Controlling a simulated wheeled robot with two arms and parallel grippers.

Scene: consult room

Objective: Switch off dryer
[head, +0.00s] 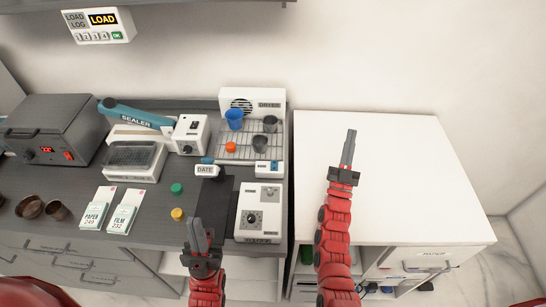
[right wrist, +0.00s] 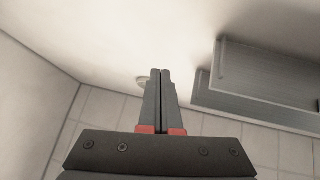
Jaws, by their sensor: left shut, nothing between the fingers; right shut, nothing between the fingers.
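The dryer (head: 268,102) is a white unit with a round dark vent and a wire rack (head: 240,152) in front, at the back of the grey counter. A blue cup, two dark cups and an orange cap are on the rack. A small white box with a blue part (head: 268,169) sits at the rack's front right; I cannot tell if it is the dryer's switch. My left gripper (head: 198,228) is shut and empty, in front of the counter and below the dryer. My right gripper (head: 350,142) is shut and empty above the white cabinet, right of the dryer; its closed fingers (right wrist: 160,85) show in the right wrist view.
A sealer (head: 140,116), a grey box with a red display (head: 55,130) and a white dial unit (head: 260,212) stand on the counter. Green and yellow caps (head: 177,214) lie near the front. The white cabinet top (head: 410,170) is bare.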

